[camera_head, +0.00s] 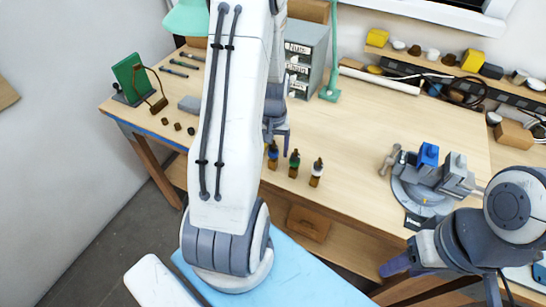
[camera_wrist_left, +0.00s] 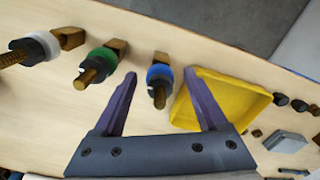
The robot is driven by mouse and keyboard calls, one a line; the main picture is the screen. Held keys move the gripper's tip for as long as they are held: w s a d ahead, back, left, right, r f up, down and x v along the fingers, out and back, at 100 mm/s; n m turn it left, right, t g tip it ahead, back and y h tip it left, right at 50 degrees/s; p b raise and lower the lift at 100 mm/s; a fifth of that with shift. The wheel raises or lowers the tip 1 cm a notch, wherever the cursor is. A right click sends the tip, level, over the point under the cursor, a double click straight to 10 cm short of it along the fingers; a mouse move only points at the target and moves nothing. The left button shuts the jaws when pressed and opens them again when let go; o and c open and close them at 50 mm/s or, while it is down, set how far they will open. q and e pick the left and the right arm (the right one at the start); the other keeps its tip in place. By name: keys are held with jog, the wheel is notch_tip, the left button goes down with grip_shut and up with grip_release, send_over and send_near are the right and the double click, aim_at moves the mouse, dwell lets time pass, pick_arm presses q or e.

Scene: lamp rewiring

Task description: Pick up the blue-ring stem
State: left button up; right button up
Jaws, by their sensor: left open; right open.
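The blue-ring stem (camera_head: 273,153) stands on the workbench, leftmost of three brass stems in the head view. In the left wrist view, its blue ring (camera_wrist_left: 160,73) and brass end lie between the fingertips of my left gripper (camera_wrist_left: 159,78). That gripper is open, and gaps show between the stem and both fingers. In the head view, the left gripper (camera_head: 278,138) is just behind the stem, partly hidden by my arm. My right gripper (camera_head: 395,266) is open and empty at lower right, away from the stems, with part of it hidden.
A green-ring stem (camera_head: 294,164) and a white-ring stem (camera_head: 316,173) stand close by on the right. A yellow tray (camera_wrist_left: 238,88) lies beside the blue-ring stem in the wrist view. A vise (camera_head: 428,180) stands at right. The bench centre is clear.

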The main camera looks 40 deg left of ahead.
pick_arm(q)
jog(key=shift+f, duration=0.5)
grip_shut()
jog(key=shift+r, duration=0.2)
